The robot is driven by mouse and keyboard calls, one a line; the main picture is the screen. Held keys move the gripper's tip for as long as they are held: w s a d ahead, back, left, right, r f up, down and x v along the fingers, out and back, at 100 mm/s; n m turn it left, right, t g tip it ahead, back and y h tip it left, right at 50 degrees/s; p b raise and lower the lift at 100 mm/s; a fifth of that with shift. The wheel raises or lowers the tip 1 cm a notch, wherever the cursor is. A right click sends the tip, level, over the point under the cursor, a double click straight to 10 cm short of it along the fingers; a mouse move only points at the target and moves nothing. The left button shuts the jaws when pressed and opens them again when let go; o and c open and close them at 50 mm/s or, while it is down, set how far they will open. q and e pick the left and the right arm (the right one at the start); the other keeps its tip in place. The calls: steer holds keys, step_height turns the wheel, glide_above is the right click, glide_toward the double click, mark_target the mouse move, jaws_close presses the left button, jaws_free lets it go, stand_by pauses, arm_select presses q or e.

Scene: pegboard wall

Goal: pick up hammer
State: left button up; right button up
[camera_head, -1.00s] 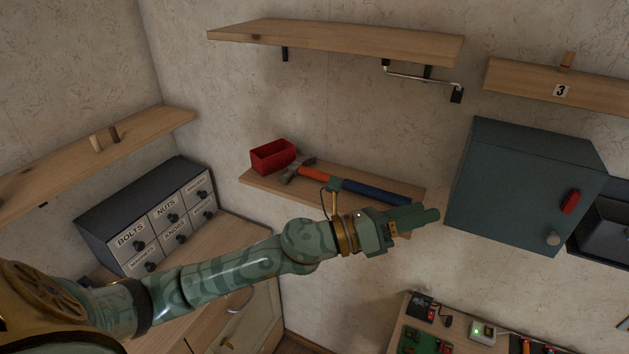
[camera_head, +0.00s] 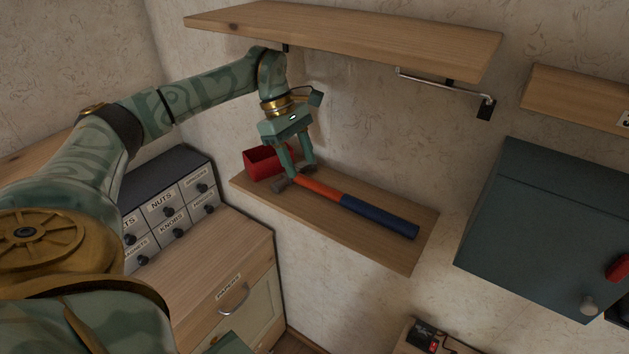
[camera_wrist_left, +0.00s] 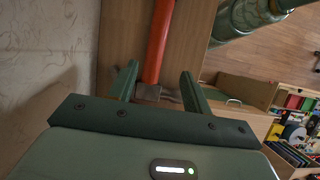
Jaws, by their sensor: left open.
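A hammer (camera_head: 345,202) lies on a small wooden wall shelf (camera_head: 395,248). Its handle is orange-red near the head and blue toward the right end. The metal head (camera_head: 280,187) is at the left, by the red bin. My left gripper (camera_head: 300,172) points down over the hammer's head end, with its two fingers apart. In the left wrist view the hammer's red shaft (camera_wrist_left: 158,45) runs between the open fingers (camera_wrist_left: 160,80), with the head partly hidden behind the gripper body. I cannot tell whether the fingers touch it.
A red bin (camera_head: 262,165) stands on the shelf's left end, close to my left gripper. A longer wooden shelf (camera_head: 350,32) hangs above the arm. A grey-blue cabinet (camera_head: 550,215) is on the wall at right. A labelled drawer unit (camera_head: 165,205) stands at left.

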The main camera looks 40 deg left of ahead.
mark_target(311, 180)
arm_select(q)
steer(key=shift+s+d+f, duration=0.25)
steer(key=shift+d+f, duration=0.1)
steer(key=shift+f, duration=0.25)
steer(key=f, duration=0.1)
steer(key=w+d+f, duration=0.1)
steer(key=shift+w+d+f+p, duration=0.1)
steer(key=shift+w+f+p, duration=0.1)
steer(key=shift+f+p, duration=0.2)
steer(key=shift+w+f, duration=0.15)
steer(key=shift+f, duration=0.25)
steer(key=shift+s, duration=0.2)
steer(key=shift+c, duration=0.9)
steer(key=shift+r, duration=0.1)
steer(key=c, duration=0.5)
steer(key=shift+d, duration=0.1)
jaws_close()
steer(key=shift+w, duration=0.1)
arm_select(e)
steer(key=shift+s+r, duration=0.45)
steer(key=shift+s, duration=0.2)
steer(key=shift+w, duration=0.25)
